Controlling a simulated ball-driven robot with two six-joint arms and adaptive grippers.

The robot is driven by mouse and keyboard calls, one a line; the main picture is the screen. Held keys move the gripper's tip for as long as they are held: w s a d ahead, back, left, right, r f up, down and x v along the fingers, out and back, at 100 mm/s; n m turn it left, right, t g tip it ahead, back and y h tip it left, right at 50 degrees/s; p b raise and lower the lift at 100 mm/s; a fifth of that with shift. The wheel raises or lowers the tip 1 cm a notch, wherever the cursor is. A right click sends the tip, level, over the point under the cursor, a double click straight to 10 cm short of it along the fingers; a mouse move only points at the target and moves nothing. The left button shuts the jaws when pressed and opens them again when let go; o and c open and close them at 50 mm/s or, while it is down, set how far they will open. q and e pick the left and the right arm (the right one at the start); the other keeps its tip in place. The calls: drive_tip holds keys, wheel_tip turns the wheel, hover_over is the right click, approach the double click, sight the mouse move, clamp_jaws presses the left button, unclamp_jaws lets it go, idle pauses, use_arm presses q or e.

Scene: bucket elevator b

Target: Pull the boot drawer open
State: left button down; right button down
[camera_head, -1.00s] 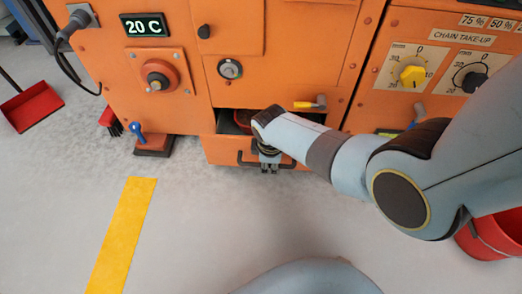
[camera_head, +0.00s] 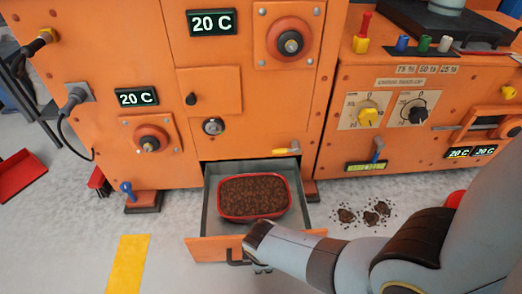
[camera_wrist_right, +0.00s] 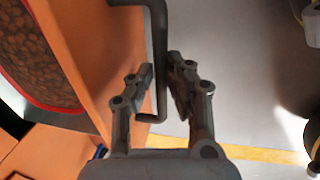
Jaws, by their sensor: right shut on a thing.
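The boot drawer (camera_head: 215,249) is pulled out of the lower front of the orange machine. A red tray (camera_head: 284,205) full of brown pellets sits inside it. My right gripper (camera_head: 258,266) is at the drawer front, partly hidden by my own arm. In the right wrist view, my right gripper (camera_wrist_right: 160,80) is shut on the dark drawer handle (camera_wrist_right: 158,40), whose bar runs between the fingers. The orange drawer front and pellets show to the left there. The handle's left end (camera_head: 236,257) also shows in the head view. My left gripper is not in view.
A yellow-handled latch (camera_head: 286,151) is on the machine above the drawer. Small brown spills (camera_head: 376,212) lie on the floor to the right. A red dustpan (camera_head: 18,174) lies far left. The floor around the yellow stripe (camera_head: 128,262) is clear.

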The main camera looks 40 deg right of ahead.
drive_tip(key=shift+s+a, duration=0.25)
drive_tip(key=shift+s, duration=0.05)
drive_tip(key=c, duration=1.3)
unclamp_jaws()
drive_tip(key=shift+s+a+r, duration=0.1)
drive_tip(key=shift+s+r, duration=0.1)
drive_tip(key=shift+r, duration=1)
drive_tip(key=shift+s+a+r, duration=0.15)
drive_tip(key=shift+s+r, duration=0.05)
drive_tip(key=shift+r, duration=1.05)
drive_tip(key=shift+s+a+r, duration=0.1)
drive_tip(key=shift+s+r, duration=0.1)
drive_tip(key=shift+r, duration=1)
